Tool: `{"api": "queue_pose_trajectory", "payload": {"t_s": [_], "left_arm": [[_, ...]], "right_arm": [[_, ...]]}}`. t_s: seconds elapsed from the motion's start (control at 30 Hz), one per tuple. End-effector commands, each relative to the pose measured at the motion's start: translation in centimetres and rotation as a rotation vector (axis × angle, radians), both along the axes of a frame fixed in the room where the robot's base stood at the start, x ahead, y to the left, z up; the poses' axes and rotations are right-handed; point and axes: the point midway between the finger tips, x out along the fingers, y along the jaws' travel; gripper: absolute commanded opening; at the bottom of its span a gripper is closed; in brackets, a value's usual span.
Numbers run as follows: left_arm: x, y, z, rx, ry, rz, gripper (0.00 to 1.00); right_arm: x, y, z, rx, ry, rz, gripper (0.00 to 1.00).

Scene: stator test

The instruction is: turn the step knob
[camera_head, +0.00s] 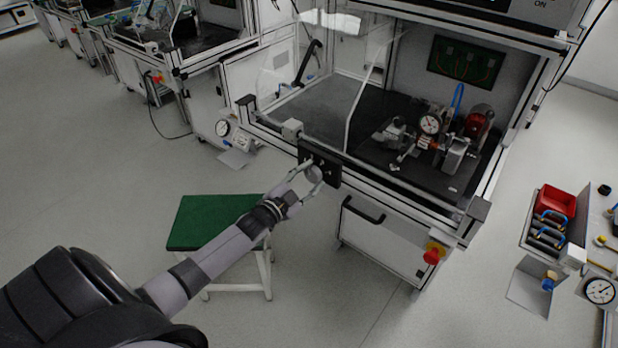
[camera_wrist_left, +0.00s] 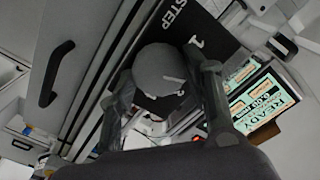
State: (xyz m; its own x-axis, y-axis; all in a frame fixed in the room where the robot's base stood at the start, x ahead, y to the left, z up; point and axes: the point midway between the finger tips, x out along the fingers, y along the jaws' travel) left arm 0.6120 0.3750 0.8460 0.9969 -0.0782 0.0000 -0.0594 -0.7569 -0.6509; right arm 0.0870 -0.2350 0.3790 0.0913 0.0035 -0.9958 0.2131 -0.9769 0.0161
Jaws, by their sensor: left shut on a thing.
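The step knob (camera_head: 313,174) is a round grey knob on a black panel (camera_head: 331,174) at the front edge of the test bench. In the left wrist view the knob (camera_wrist_left: 158,70) fills the middle, with a light pointer mark on it. The panel beside it carries the printed word STEP and a numeral 1. My left gripper (camera_head: 308,182) reaches in from the lower left and is shut on the knob, one finger on each side. In the left wrist view its fingers (camera_wrist_left: 165,100) flank the knob. My right gripper is not in view.
A green-topped stool (camera_head: 205,220) stands below my left arm. The bench has a black handle (camera_head: 362,210) and a red emergency button (camera_head: 432,256) under its front edge. Its bed holds a dial gauge (camera_head: 430,124). A red bin (camera_head: 556,201) is at the right.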

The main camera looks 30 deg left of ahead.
Motion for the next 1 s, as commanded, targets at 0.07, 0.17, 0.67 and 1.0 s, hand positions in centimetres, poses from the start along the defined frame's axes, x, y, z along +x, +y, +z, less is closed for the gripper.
{"api": "queue_pose_trajectory", "payload": {"t_s": [0.07,0.17,0.67,1.0], "left_arm": [[0.0,0.0,0.0,-0.001,0.001,-0.001,0.18],[0.0,0.0,0.0,-0.001,0.001,-0.001,0.46],[0.0,0.0,0.0,-0.002,0.000,0.000,0.66],[-2.8,0.2,-0.2,-0.003,0.004,-0.001,0.66]], "right_arm": [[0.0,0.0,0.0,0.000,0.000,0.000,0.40],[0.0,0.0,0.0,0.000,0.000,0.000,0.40],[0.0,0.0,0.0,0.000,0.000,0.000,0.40],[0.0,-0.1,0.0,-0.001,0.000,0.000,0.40]]}}
